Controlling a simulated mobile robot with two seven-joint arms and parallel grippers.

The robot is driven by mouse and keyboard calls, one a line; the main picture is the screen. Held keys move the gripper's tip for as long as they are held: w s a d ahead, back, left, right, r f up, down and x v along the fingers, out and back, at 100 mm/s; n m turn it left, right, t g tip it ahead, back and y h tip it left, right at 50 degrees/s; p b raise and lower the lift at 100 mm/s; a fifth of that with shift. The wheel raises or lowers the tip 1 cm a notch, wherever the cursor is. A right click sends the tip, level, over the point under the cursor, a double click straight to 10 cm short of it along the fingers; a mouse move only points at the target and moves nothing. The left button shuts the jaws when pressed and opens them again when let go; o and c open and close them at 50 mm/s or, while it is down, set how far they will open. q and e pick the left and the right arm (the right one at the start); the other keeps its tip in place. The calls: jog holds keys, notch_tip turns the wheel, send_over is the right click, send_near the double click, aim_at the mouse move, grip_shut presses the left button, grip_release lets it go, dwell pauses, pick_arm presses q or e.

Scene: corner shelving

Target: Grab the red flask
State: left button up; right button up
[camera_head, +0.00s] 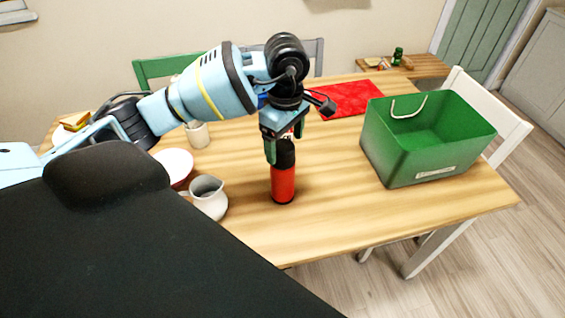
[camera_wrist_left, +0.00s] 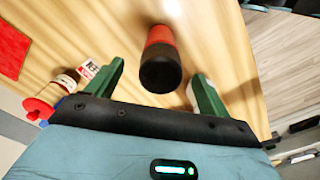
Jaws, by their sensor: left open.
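The red flask (camera_head: 284,184) with a black cap stands upright on the wooden table (camera_head: 340,215), near its front edge. My left gripper (camera_head: 284,152) is right above it, pointing down, with its green fingers at about the height of the cap. In the left wrist view the flask (camera_wrist_left: 160,62) shows cap-first between the two spread fingers of the left gripper (camera_wrist_left: 158,88), nearer the middle than either finger. The left gripper is open, and I see no finger touching the flask. My right gripper is not in view.
A white jug (camera_head: 209,200) and a bowl (camera_head: 174,164) stand left of the flask. A green crate (camera_head: 415,160) stands at the right. A red cloth (camera_head: 350,97) lies farther back. The table between flask and crate is clear.

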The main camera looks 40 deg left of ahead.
aim_at(283, 175)
pick_arm(q)
jog(key=shift+f, duration=0.6)
jog(key=f, duration=0.4)
jog(key=shift+s+a+f+p, duration=0.1)
jog(key=shift+a+p, duration=0.15)
jog(key=shift+p, duration=0.05)
jog(key=shift+f, duration=0.25)
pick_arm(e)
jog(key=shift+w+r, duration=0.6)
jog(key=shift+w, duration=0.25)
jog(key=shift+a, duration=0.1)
pick_arm(q)
jog(key=c, duration=1.2)
grip_shut()
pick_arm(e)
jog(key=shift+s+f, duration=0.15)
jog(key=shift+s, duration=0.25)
